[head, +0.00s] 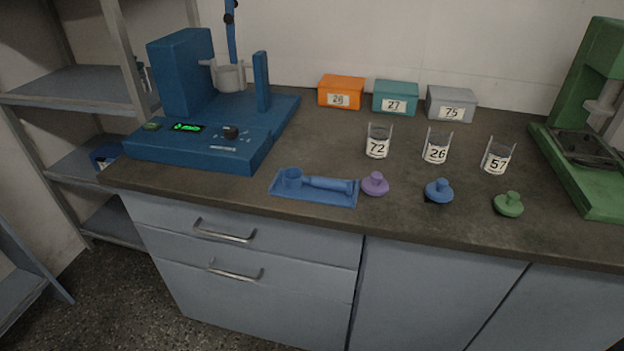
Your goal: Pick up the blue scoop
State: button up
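The blue scoop (328,184) lies on its side on a flat blue tray (312,199) near the front edge of the counter. Its long handle points right and its round cup (292,178) is at the left end. My gripper is not in the head view, and nothing is seen touching the scoop.
A blue machine (190,147) stands behind the tray at left. A purple knobbed lid (375,184) sits close to the tray's right end. Beakers labelled 72 (377,142), 26 (437,147) and 57 (497,156) stand further right. A green machine (590,165) is at far right.

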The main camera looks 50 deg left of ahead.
aim_at(317, 182)
jog(key=u, duration=0.05)
jog(key=k, duration=1.5)
jog(key=u, duration=1.15)
jog(key=i, duration=0.5)
jog(key=u, duration=0.1)
